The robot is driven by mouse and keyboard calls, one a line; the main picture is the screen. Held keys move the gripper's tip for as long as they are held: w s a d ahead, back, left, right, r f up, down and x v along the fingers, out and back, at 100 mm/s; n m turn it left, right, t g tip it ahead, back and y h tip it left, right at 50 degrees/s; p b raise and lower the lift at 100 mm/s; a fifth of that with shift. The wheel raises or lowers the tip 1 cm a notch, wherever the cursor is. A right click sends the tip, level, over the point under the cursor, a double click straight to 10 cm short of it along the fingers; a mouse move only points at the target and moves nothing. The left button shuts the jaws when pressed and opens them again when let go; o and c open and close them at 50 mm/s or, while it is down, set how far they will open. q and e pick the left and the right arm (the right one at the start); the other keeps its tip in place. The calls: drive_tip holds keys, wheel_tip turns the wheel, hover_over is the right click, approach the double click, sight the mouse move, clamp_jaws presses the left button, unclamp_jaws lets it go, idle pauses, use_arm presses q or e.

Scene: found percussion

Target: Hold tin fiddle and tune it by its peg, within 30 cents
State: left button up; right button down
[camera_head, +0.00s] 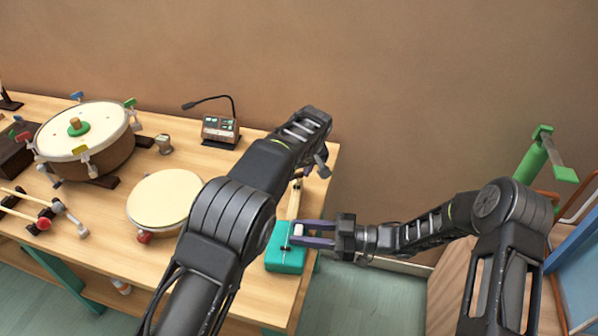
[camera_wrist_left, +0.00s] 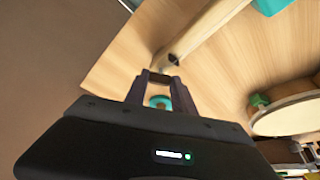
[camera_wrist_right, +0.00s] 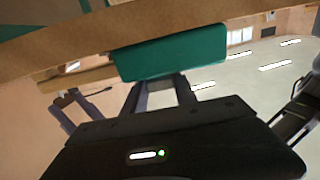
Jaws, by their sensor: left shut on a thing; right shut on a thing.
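The tin fiddle has a teal tin body (camera_head: 284,258) and a pale wooden neck (camera_head: 294,199), at the right end of the table. Its body also shows in the right wrist view (camera_wrist_right: 172,52), and its neck in the left wrist view (camera_wrist_left: 203,38). My right gripper (camera_head: 297,236) is shut on the fiddle at its body, coming from the right. My left gripper (camera_wrist_left: 160,78) is at the far end of the neck, shut on the peg, which is mostly hidden between the fingers. In the head view my left arm hides part of the neck.
A small meter box (camera_head: 220,129) with a gooseneck microphone stands behind. A large drum (camera_head: 110,150), a round cream drum (camera_head: 160,201) and mallets (camera_head: 25,203) lie to the left. The table's right edge is close beside the fiddle.

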use_arm(q)
clamp_jaws()
drive_tip(key=m+h, duration=0.1)
drive_tip(key=m, duration=0.1)
drive_tip(key=shift+a+m, duration=0.2)
drive_tip(key=shift+m, duration=0.2)
drive_tip(key=shift+m+h, duration=0.3)
drive_tip(key=shift+m, duration=0.3)
drive_tip(key=o, duration=1)
unclamp_jaws()
